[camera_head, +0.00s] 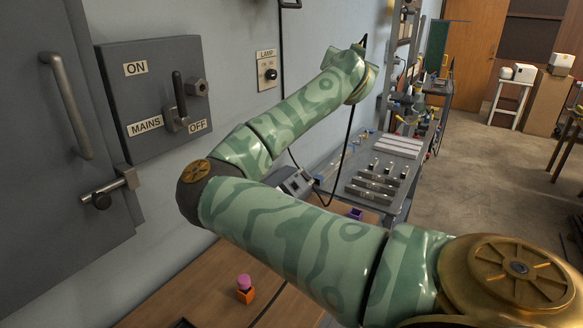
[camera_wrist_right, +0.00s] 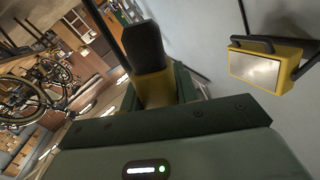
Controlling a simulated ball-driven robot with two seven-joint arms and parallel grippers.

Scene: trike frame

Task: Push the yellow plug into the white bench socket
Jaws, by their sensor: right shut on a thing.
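My right arm crosses the head view from the lower right toward the wall. Its wrist end turns away, and only a dark tip of my right gripper (camera_head: 362,42) shows there. In the right wrist view my right gripper (camera_wrist_right: 148,70) is shut on a yellow piece with a black upper part, which looks like the yellow plug (camera_wrist_right: 154,88). A black cord hangs below the wrist end toward the bench in the head view. I cannot make out the white bench socket in either view. My left gripper is not in view.
A mains switch box (camera_head: 155,95) and a lamp switch (camera_head: 267,72) are on the left wall. A grey bench (camera_head: 400,205) carries metal bars. An orange block (camera_head: 245,290) with a pink top sits on the wooden table. A yellow lamp (camera_wrist_right: 268,66) is near the wall.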

